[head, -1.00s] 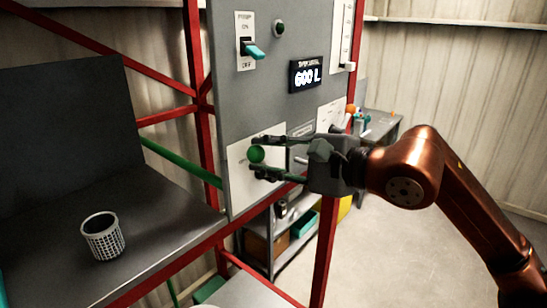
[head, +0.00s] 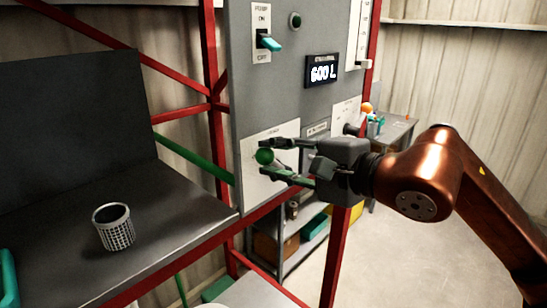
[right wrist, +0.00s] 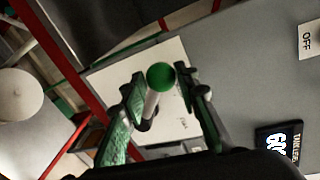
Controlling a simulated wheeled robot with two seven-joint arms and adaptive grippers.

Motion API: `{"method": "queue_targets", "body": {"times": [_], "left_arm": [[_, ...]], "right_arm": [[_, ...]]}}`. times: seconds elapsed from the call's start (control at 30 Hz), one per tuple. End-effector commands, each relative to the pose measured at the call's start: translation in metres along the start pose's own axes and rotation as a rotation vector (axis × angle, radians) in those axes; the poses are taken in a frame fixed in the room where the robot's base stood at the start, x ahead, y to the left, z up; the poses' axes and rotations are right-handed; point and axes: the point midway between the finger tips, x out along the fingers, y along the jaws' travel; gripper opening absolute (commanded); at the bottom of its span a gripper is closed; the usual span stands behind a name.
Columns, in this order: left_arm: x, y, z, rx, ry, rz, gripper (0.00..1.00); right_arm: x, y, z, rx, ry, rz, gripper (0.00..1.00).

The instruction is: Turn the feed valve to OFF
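The feed valve appears to be the lever with a round green knob (head: 264,156) on a white plate (head: 284,132) low on the grey panel. The plate's lettering is too small to read. My right gripper (head: 264,157) is open, with one finger above the knob and one below it in the head view. In the right wrist view the green knob (right wrist: 161,77) and its pale stem stand between the two fingers (right wrist: 158,92). A gap shows between the stem and the right-hand finger; contact with the left-hand finger cannot be told. My left gripper is not in view.
The panel also holds a teal-handled pump switch (head: 270,43), a display reading 600 L (head: 322,72) and a slider (head: 363,64). A mesh basket (head: 114,228) stands on the dark bench at left. Red frame posts (head: 213,120) flank the panel. Floor at right is clear.

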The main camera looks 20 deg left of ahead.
Motion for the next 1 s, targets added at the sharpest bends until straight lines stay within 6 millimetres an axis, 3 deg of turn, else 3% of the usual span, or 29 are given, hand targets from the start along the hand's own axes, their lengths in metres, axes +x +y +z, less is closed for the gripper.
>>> {"method": "queue_targets", "body": {"times": [0.2,0.57,1.0], "left_arm": [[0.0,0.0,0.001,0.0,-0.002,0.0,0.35],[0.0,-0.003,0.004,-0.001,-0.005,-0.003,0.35],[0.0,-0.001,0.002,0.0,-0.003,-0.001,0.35]], "right_arm": [[0.0,0.001,0.0,0.001,-0.001,0.001,0.44],[-0.006,0.0,-0.001,0.002,0.0,-0.001,0.44],[-0.088,0.0,-0.001,0.001,0.002,-0.001,0.44]]}}
